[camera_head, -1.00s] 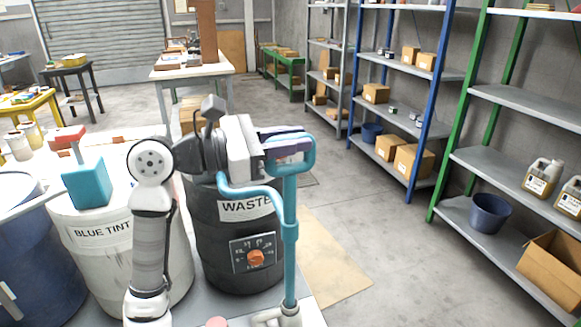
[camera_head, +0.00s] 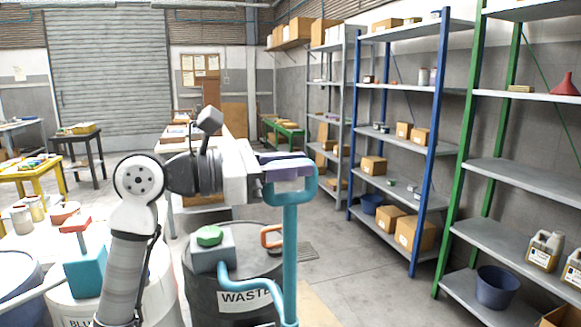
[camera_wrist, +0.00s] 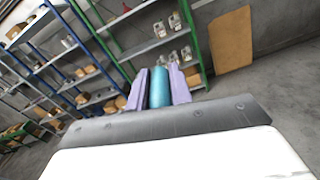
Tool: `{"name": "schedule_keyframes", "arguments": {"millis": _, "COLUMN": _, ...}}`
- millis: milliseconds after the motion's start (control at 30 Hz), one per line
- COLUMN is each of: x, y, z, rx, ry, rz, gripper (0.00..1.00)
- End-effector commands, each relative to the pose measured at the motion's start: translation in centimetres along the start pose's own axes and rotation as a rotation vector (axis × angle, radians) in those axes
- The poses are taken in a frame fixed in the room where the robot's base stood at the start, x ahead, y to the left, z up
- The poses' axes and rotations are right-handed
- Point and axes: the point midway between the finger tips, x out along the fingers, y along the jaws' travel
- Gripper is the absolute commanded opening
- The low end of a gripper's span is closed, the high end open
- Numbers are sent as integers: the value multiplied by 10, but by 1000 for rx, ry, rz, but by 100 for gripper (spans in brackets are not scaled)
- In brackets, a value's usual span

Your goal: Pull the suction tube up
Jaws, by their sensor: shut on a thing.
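The suction tube (camera_head: 290,255) is a straight teal pipe with a looped handle (camera_head: 306,188) at its top. It stands about upright in front of the black WASTE drum (camera_head: 205,295); its lower end is out of frame. A curved teal hose (camera_head: 250,284) runs between it and a grey box (camera_head: 213,256) on the drum. My gripper (camera_head: 287,170), with purple fingers, is shut on the handle, well above the drum top. In the wrist view the teal handle (camera_wrist: 160,88) sits between the two purple fingers (camera_wrist: 160,95).
The grey box has a green knob (camera_head: 209,235), and an orange handle (camera_head: 271,237) sits beside it. A teal box with a red top (camera_head: 84,270) stands on the white drum at left.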

Motion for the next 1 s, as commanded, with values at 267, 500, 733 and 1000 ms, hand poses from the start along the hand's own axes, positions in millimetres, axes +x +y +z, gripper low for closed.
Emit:
{"name": "schedule_keyframes", "arguments": {"millis": 267, "x": -1, "y": 3, "z": 5, "rx": 2, "ry": -12, "rz": 9, "gripper": 41}}
{"name": "schedule_keyframes", "arguments": {"millis": 500, "x": -2, "y": 2, "z": 4, "rx": 2, "ry": -9, "rz": 7, "gripper": 41}}
{"name": "schedule_keyframes", "arguments": {"millis": 733, "x": -26, "y": 2, "z": 1, "rx": 1, "ry": -9, "rz": 10, "gripper": 41}}
{"name": "schedule_keyframes", "arguments": {"millis": 1000, "x": -88, "y": 2, "z": 1, "rx": 2, "ry": -10, "rz": 11, "gripper": 41}}
